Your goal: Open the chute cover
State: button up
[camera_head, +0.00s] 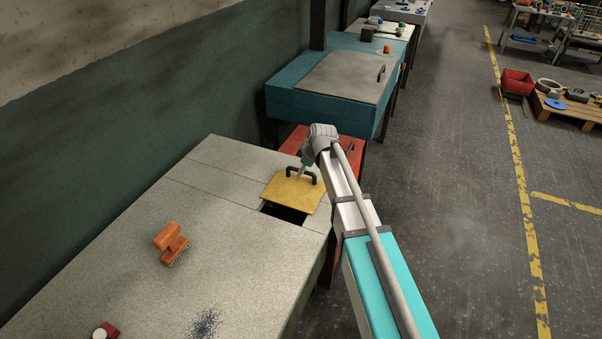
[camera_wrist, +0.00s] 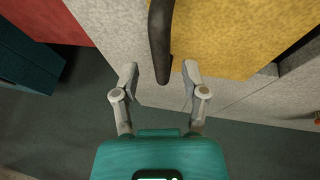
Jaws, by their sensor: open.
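The chute cover is a yellow square plate (camera_head: 291,194) with a black bar handle (camera_head: 299,172), lying on the grey table top. A dark opening (camera_head: 284,213) shows along its near edge, so the cover lies only partly over the hole. My gripper (camera_head: 302,170) is at the handle, partly hidden by my wrist. In the wrist view, the yellow cover (camera_wrist: 225,35) fills the upper right, and the dark handle (camera_wrist: 160,40) reaches down between the two spread fingertips of my gripper (camera_wrist: 161,72). The fingers appear apart from the handle on both sides.
An orange brush (camera_head: 172,243) and a small red object with a white knob (camera_head: 104,331) lie on the grey table (camera_head: 130,240). A red bin-like box (camera_head: 296,139) and a teal bench (camera_head: 290,105) with a handled lid stand beyond.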

jog(key=shift+w+a+f, duration=0.1)
jog(key=shift+w+f, duration=0.05)
jog(key=shift+f, duration=0.2)
grip_shut()
dwell(0.3)
